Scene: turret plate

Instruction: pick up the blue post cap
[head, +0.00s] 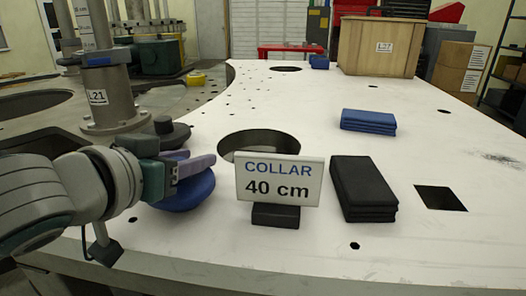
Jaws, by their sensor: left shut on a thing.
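The blue post cap (186,190) is a rounded blue piece at the left part of the white plate (300,245). My left gripper (192,168) comes in from the left and is shut on the cap; its fingers cover the cap's upper part. I cannot tell whether the cap touches the plate or is just above it. My right gripper is not in view.
A sign reading "COLLAR 40 cm" (279,180) stands just right of the gripper, before a round hole (259,144). Black folded cloth (362,188), blue folded cloth (368,121) and a square hole (440,198) lie right. A post (107,95) stands behind my left arm.

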